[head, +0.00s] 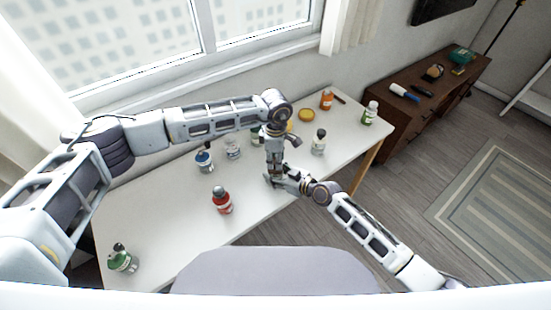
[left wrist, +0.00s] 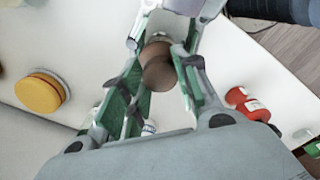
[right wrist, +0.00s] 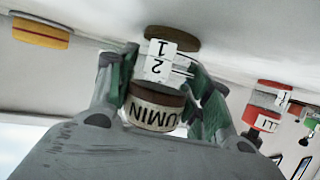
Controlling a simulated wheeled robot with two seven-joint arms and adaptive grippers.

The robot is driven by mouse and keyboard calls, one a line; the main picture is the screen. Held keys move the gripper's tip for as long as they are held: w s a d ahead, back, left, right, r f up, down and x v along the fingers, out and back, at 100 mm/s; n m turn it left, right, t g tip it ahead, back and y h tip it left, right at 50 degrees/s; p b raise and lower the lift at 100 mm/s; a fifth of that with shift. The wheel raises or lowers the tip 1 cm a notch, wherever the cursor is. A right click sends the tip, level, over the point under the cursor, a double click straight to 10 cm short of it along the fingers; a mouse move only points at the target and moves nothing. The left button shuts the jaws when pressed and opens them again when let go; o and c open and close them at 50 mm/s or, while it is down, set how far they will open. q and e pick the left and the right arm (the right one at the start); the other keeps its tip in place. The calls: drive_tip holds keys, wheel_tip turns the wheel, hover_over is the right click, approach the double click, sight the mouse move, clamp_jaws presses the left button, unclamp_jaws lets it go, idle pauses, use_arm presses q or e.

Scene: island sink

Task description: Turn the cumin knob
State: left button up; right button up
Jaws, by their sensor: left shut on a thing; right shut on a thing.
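The grippers mostly hide the shaker there.
A red jar (head: 222,201), a blue jar (head: 204,160) and a green jar (head: 122,259) stand on the white table (head: 165,215). A dark-capped bottle (head: 318,144), a yellow lid (head: 306,115) and other containers are at the right.

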sight(275, 160)
use_arm(q)
drive_tip(key=shift+m, duration=1.5)
drive_tip(key=o, duration=1.1)
drive_tip(key=shift+r, duration=6)
